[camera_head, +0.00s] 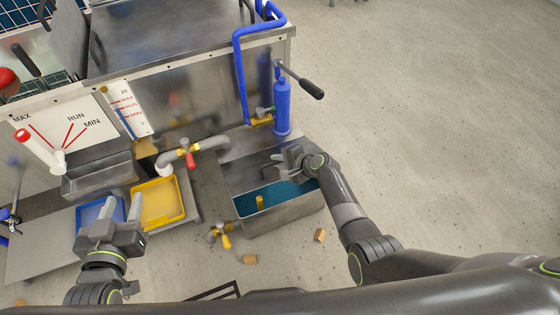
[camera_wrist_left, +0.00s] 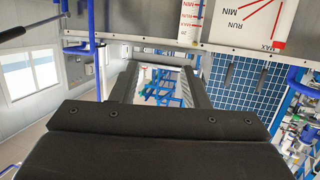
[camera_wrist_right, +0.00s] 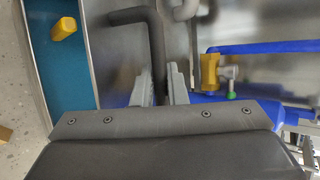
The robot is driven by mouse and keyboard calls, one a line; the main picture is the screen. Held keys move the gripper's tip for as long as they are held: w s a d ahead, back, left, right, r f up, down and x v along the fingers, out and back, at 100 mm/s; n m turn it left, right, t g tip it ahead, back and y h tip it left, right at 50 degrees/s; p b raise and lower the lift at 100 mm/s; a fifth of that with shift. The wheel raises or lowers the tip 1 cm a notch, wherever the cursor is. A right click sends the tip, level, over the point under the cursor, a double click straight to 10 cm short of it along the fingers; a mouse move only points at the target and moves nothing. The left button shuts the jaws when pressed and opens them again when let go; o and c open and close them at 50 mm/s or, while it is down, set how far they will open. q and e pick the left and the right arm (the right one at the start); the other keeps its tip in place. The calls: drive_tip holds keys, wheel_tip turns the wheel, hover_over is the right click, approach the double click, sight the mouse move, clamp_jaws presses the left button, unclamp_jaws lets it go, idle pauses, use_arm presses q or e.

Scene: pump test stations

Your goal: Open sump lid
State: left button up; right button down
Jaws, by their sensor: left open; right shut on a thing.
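The sump (camera_head: 282,218) is a metal box on the floor with a teal inside; a strip of it is open along its near side. Its grey metal lid (camera_head: 244,177) covers the far part. In the right wrist view the lid (camera_wrist_right: 115,60) carries a dark bent bar handle (camera_wrist_right: 153,35). My right gripper (camera_head: 278,160) is shut on this handle, which runs between its fingers. Whether the lid is tilted or slid is hard to tell. My left gripper (camera_head: 120,207) is open and empty, above the blue tray.
A yellow piece (camera_head: 260,201) is inside the sump. A blue tray (camera_head: 85,216) and a yellow tray (camera_head: 182,211) lie to the left. A blue pump (camera_head: 282,105) with a lever stands behind the sump.

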drive_tip(key=shift+w+a+r+p, duration=0.1)
drive_tip(key=shift+w+r+p, duration=0.4)
drive_tip(key=shift+w+r, duration=0.25)
use_arm(q)
drive_tip(key=s+d+f+g+h, duration=0.1)
drive_tip(key=s+d+f+g, duration=0.1)
drive_tip(key=s+f+g, duration=0.4)
drive_tip(key=shift+s+f+g, duration=0.4)
drive_tip(key=shift+s+f, duration=0.15)
drive_tip(key=shift+f, duration=0.9)
use_arm(e)
drive_tip(key=shift+w+a+r, duration=0.1)
drive_tip(key=shift+w+r, duration=0.1)
drive_tip(key=shift+r, duration=0.1)
drive_tip(key=c, duration=1.5)
unclamp_jaws()
drive_tip(key=shift+f, duration=0.1)
drive_tip(key=shift+o, duration=0.2)
drive_tip(key=shift+s, duration=0.1)
